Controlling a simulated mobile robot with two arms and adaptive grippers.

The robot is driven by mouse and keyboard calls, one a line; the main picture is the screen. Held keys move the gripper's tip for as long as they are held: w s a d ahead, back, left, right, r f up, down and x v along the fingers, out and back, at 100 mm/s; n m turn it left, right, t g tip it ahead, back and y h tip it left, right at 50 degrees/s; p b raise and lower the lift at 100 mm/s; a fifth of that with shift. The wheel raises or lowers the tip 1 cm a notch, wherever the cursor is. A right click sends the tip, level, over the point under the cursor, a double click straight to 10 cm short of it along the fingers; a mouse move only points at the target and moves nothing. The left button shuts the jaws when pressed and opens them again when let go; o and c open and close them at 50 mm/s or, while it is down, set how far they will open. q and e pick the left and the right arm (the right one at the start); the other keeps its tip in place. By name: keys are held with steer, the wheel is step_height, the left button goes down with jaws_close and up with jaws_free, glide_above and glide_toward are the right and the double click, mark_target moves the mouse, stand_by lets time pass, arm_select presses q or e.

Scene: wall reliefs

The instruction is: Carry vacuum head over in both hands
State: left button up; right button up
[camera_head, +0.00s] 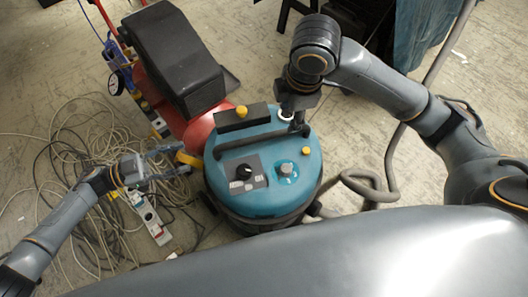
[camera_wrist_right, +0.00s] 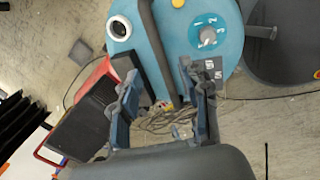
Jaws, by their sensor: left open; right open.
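The vacuum head (camera_head: 262,203) is a round teal lid with a black handle bar, a dark knob panel and yellow clips, on a dark canister. It also fills the top of the right wrist view (camera_wrist_right: 190,40). My left gripper (camera_head: 187,164) is open at the lid's left side, near a yellow clip; I cannot tell whether it touches. My right gripper (camera_head: 298,124) points down over the lid's far right part, and its fingertips are partly hidden. In the right wrist view its open fingers (camera_wrist_right: 163,92) stand either side of the black handle, with no visible grip.
A red machine with a black box (camera_head: 172,55) on top stands behind and left of the vacuum. Tangled cables (camera_head: 85,150) and a white power strip (camera_head: 150,217) lie at the left. A grey hose (camera_head: 375,190) lies at the right. Floor beyond the vacuum is partly clear.

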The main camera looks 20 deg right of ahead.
mark_target(214, 150)
arm_select(q)
steer(key=shift+s+a+m+g, duration=0.1)
steer(key=shift+a+m+g, duration=0.2)
steer(key=shift+a, duration=0.2)
arm_select(e)
steer(key=shift+w+d+r, duration=0.25)
steer(key=shift+d+r, duration=0.05)
steer(key=shift+r, duration=0.05)
arm_select(q)
steer(key=shift+d, duration=0.1)
arm_select(e)
steer(key=shift+f, duration=0.15)
arm_select(q)
steer(key=d, duration=1.3)
steer(key=shift+d, duration=0.35)
arm_select(e)
steer(key=w+f, duration=0.1)
steer(key=f, duration=0.3)
steer(key=w+f, duration=0.1)
steer(key=f, duration=0.8)
steer(key=shift+w+f, duration=0.15)
steer(key=shift+w, duration=0.25)
arm_select(q)
jaws_close()
arm_select(e)
jaws_close()
